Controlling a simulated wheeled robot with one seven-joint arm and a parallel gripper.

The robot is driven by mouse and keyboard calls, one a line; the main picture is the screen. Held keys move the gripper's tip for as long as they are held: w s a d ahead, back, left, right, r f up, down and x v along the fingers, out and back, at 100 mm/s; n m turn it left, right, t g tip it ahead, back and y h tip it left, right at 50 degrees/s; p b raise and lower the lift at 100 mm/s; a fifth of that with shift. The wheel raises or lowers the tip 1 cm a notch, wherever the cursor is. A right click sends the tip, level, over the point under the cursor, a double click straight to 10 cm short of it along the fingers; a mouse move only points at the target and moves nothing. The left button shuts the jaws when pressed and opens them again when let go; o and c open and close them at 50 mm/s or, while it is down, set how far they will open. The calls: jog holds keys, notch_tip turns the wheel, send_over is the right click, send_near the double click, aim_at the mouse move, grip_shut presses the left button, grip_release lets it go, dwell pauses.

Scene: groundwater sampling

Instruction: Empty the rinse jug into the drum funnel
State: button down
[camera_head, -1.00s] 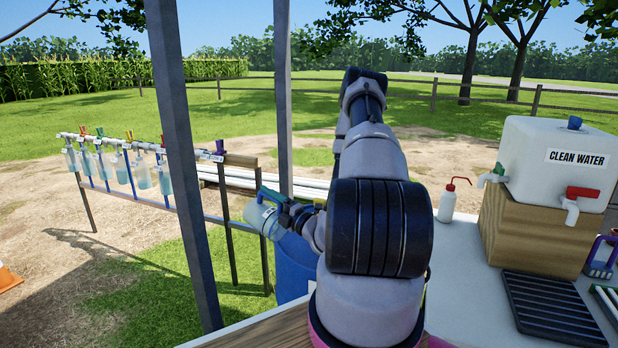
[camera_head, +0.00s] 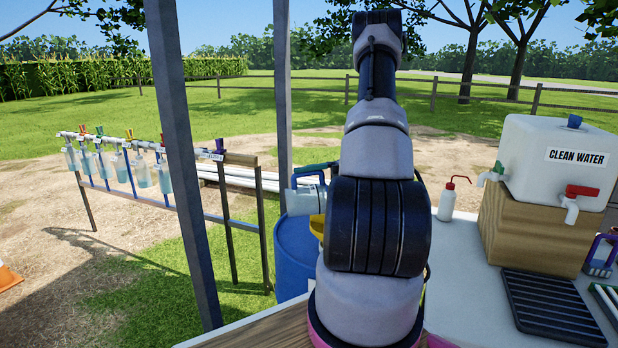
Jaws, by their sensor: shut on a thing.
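The rinse jug (camera_head: 304,201), pale and translucent with a blue-green handle on top, is held in the air above the blue drum (camera_head: 294,262). It looks tipped on its side. Its right end is hidden behind my arm, so I cannot tell whether liquid is running out. The yellow drum funnel (camera_head: 317,227) shows only in part, just below the jug's right end. My gripper (camera_head: 331,168) is almost wholly hidden behind my arm. It is shut on the jug at its handle.
A dark post (camera_head: 284,100) rises just left of the jug, and a nearer post (camera_head: 180,150) stands further left. A rack of sample bottles (camera_head: 150,145) is at the left. A red-capped wash bottle (camera_head: 447,202) and a clean water tank (camera_head: 555,160) stand on the right-hand table.

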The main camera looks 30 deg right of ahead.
aim_at(291, 196)
jog(key=a+f+h, duration=0.1)
jog(key=w+a+f+g+h, duration=0.1)
jog(key=h, duration=0.1)
jog(key=a+f+g+h, duration=0.1)
jog(key=a, duration=0.1)
jog(key=shift+w+f+h, duration=0.25)
jog(key=shift+f+h, duration=0.05)
jog(key=shift+f, duration=0.05)
jog(key=h, duration=0.1)
jog(key=a+f+g+h, duration=0.1)
jog(key=shift+w+a+f+h, duration=0.1)
jog(key=shift+w+f+h, duration=0.15)
jog(key=shift+h, duration=0.05)
jog(key=g+h, duration=0.1)
jog(key=h, duration=0.2)
jog(key=d+g+h, duration=0.1)
jog(key=h, duration=0.1)
jog(key=g+h, duration=0.1)
jog(key=h, duration=0.2)
jog(key=shift+s+d+r+h, duration=0.1)
jog(key=shift+s+d+h, duration=0.1)
jog(key=shift+s+h, duration=0.1)
jog(key=shift+w, duration=0.1)
